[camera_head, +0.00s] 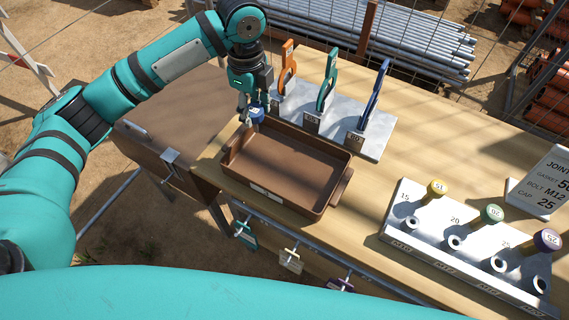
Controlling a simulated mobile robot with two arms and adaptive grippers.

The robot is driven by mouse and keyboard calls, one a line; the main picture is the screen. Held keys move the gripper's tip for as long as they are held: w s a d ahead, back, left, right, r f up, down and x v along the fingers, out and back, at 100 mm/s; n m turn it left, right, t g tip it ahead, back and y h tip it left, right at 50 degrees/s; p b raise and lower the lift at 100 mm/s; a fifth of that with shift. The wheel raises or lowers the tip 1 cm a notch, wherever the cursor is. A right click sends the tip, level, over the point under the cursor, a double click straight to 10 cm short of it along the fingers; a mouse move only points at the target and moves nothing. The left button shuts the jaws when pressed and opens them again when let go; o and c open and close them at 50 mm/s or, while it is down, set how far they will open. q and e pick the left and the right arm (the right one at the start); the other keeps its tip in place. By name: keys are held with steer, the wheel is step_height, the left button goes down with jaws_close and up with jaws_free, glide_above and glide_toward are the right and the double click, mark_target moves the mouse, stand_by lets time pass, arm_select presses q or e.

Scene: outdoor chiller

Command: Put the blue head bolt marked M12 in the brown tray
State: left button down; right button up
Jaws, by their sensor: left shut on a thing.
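My left gripper (254,108) reaches in from the upper left and points down, shut on the blue head bolt (257,114). The bolt's blue head shows between the fingers with a pale mark too small to read. Its lower part is hidden. The brown tray (260,190) sits at the left end of the wooden table, looking empty, with a pale label on its front wall. In the picture the bolt is just behind the tray's back left corner; its exact height is hard to tell. My right gripper is not in view.
A plate with orange, teal and blue upright tools (375,140) stands behind the tray. Tags hang below the front edge. The table middle is clear.

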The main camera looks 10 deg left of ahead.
mark_target(257, 131)
arm_select(q)
step_height(257, 131, down, 2)
steer(key=shift+d+f+p, duration=0.1)
steer(key=shift+p, duration=0.25)
step_height(257, 131, down, 3)
steer(key=shift+r+p, duration=0.1)
steer(key=shift+p, duration=0.2)
steer(key=shift+f, duration=0.7)
step_height(257, 131, down, 4)
steer(key=shift+r+p, duration=0.25)
steer(key=shift+p, duration=0.2)
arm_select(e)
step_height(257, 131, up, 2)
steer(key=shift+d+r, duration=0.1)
arm_select(q)
steer(key=c, duration=0.7)
jaws_free()
steer(key=shift+f, duration=0.15)
steer(key=shift+c, duration=0.2)
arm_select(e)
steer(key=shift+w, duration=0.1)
